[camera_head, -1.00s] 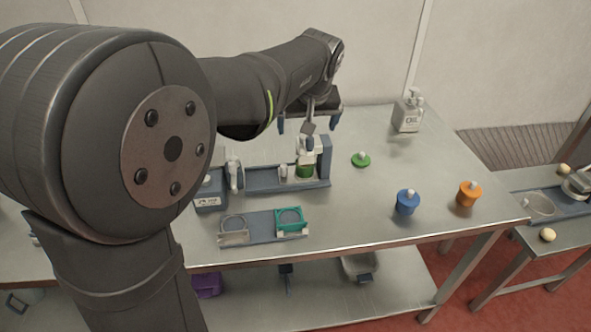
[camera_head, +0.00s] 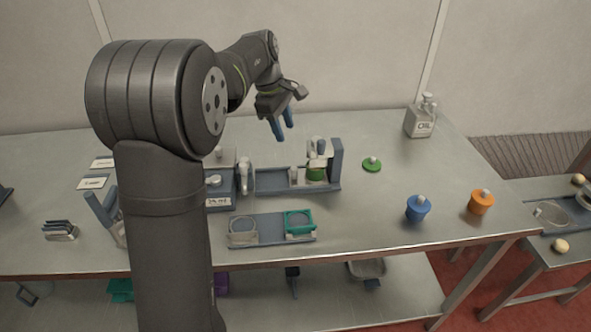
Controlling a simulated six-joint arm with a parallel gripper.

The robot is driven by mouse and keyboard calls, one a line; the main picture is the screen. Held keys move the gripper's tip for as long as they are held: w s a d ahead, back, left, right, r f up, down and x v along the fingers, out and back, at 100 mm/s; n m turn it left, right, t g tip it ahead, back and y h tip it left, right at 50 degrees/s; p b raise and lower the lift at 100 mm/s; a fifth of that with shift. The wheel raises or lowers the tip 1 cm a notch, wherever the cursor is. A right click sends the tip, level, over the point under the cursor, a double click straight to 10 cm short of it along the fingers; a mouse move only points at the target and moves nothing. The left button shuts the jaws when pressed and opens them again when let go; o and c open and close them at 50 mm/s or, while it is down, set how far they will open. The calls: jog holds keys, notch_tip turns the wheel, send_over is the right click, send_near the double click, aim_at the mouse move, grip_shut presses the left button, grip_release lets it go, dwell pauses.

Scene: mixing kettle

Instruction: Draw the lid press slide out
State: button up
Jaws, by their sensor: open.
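The lid press (camera_head: 336,163) stands near the middle of the table, with a blue-grey upright at the right end of a long, low base (camera_head: 272,181). A green piece (camera_head: 316,174) sits under the pale press head (camera_head: 319,152). A small grey knob (camera_head: 293,176) stands on the base left of the green piece. A pale upright handle (camera_head: 244,177) is at the base's left end. I cannot tell which of these parts is the slide. My gripper (camera_head: 284,138), with blue fingers, is open and empty, above and behind the base, apart from the press.
A two-place holder (camera_head: 270,231) with a teal ring (camera_head: 299,222) lies in front. A green lid (camera_head: 372,164), blue pot (camera_head: 417,208), orange pot (camera_head: 481,201) and oil can (camera_head: 420,119) stand to the right. My arm hides part of the table's left side.

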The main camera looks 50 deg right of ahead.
aim_at(294, 168)
jog(key=w+f+n+g, duration=0.1)
jog(key=w+n+g, duration=0.1)
jog(key=w+n, duration=0.25)
jog(key=shift+h, duration=0.4)
jog(key=x, duration=1.7)
jog(key=shift+a, duration=0.3)
jog(key=shift+c, duration=0.4)
